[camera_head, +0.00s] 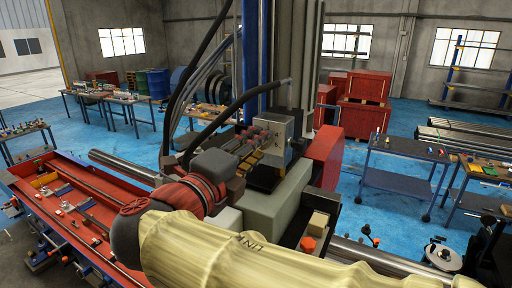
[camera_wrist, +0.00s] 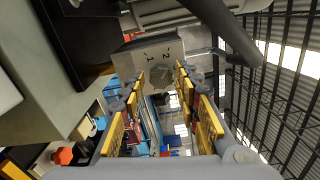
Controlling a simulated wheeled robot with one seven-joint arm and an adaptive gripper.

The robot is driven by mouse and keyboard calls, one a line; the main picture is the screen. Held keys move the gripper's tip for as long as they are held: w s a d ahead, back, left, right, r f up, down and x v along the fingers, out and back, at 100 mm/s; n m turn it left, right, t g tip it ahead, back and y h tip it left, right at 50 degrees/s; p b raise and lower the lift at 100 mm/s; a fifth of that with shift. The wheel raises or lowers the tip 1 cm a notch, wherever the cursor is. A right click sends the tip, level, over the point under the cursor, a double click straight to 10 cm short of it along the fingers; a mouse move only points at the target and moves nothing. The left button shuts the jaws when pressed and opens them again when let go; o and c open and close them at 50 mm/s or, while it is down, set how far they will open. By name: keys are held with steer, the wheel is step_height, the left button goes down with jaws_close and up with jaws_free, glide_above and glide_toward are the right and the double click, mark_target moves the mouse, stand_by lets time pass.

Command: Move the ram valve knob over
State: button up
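A light grey valve block marked 1 and 2 is in the upper middle of the wrist view (camera_wrist: 150,56). A dark round knob (camera_wrist: 161,77) shows on its face, below the marks. My gripper (camera_wrist: 160,82) is open, with a yellow-padded finger on each side of the knob. I see a gap on both sides; I cannot tell how far the tips are from the block. In the head view, my gripper (camera_head: 258,146) points at the grey block (camera_head: 283,132) on the machine. The knob is hidden there behind the fingers.
A dark hose (camera_head: 235,108) arches over my gripper. A grey-green housing (camera_head: 275,208) and a red box (camera_head: 325,155) stand close by. An orange-red knob (camera_head: 308,244) is in front. A red trough (camera_head: 80,215) lies left. Blue floor with carts is behind.

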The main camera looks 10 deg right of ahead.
steer(key=shift+o, duration=0.4)
steer(key=shift+s, duration=0.1)
steer(key=shift+v, duration=0.95)
